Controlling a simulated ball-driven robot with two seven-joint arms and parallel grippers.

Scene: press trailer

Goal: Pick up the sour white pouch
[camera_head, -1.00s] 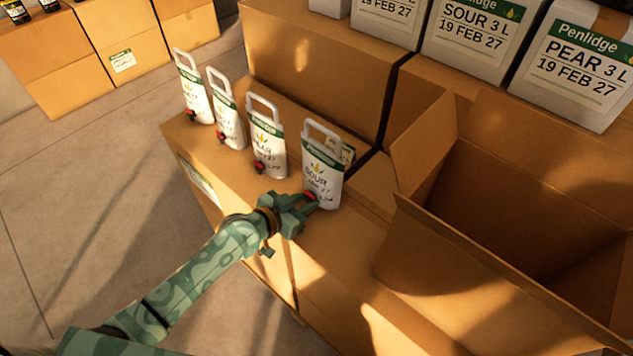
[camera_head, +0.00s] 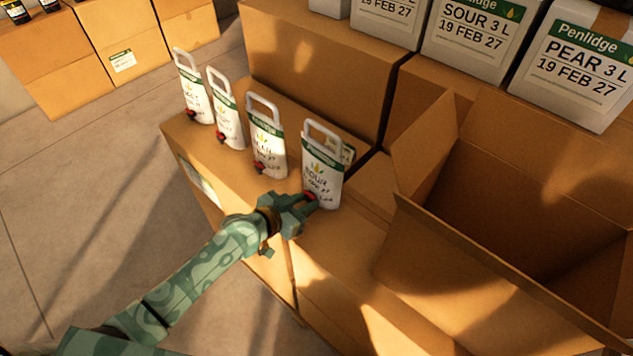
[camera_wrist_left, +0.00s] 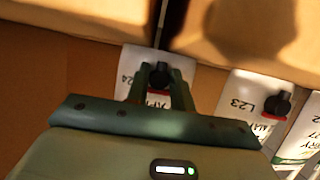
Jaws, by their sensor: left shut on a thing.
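The sour white pouch (camera_head: 323,165) stands upright on a cardboard box, the nearest and rightmost in a row of white pouches. It has a green band, a loop handle on top and a red tap low on its front. My left gripper (camera_head: 308,203) is at the tap, shut on it. In the left wrist view the fingers (camera_wrist_left: 158,82) close around the dark tap, with the pouch (camera_wrist_left: 130,68) just behind. The fingers hide part of its lower front. My right gripper is not in view.
More pouches stand to the left, the closest one (camera_head: 266,142) with a small gap. An open empty carton (camera_head: 510,175) is to the right, its flap (camera_head: 423,140) raised near the sour pouch. Labelled white boxes (camera_head: 470,35) stand behind. The box top in front is clear.

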